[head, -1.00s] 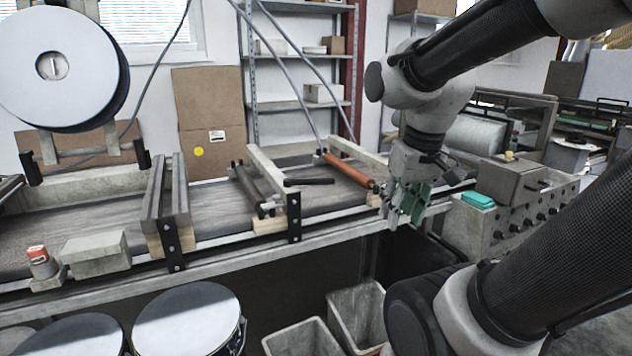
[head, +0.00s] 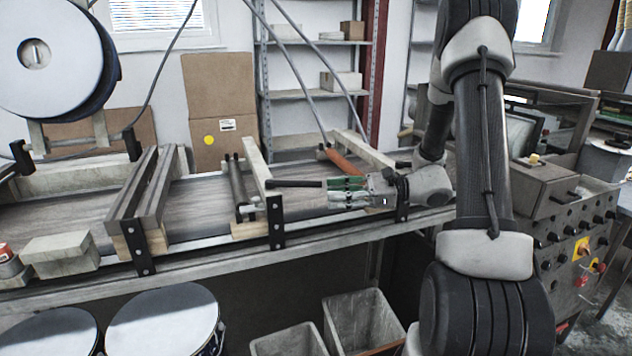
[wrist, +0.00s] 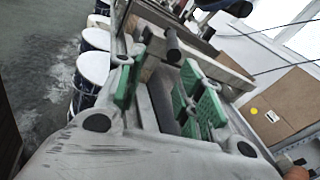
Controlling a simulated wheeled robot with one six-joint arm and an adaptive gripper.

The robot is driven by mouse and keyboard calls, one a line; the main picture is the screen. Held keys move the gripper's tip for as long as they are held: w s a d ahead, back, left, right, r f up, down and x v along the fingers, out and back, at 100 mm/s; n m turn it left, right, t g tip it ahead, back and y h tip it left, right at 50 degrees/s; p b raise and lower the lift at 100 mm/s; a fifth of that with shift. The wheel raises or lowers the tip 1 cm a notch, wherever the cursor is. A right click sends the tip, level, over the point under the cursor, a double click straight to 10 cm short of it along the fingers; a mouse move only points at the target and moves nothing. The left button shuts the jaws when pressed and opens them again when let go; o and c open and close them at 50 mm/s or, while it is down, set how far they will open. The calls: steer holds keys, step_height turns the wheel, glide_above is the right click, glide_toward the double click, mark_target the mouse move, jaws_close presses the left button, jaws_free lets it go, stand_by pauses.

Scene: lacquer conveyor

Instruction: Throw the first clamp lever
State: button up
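The black clamp lever (head: 293,183) lies level, sticking out to the right from the first wooden roller frame (head: 256,165) over the conveyor. My gripper (head: 330,190) reaches in from the right, its green-padded fingers at the lever's free end. In the wrist view, my gripper (wrist: 165,85) has its fingers apart with a clear gap. The lever's round dark end (wrist: 173,42) shows ahead of that gap, near the fingertips. I cannot tell whether a finger touches it.
The conveyor belt (head: 80,212) runs below. Black upright brackets (head: 276,222) stand on the front rail. A control box (head: 570,215) is at right. Grey bins (head: 362,320) and drums (head: 165,318) stand in front.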

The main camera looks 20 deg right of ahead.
mark_target(305, 184)
steer(key=shift+m+t+y, duration=0.3)
steer(key=x, duration=0.2)
steer(key=r+x, duration=0.1)
steer(key=x, duration=0.5)
steer(key=shift+w+r, duration=0.3)
steer(key=shift+r, duration=0.1)
steer(key=shift+c, duration=0.2)
jaws_close()
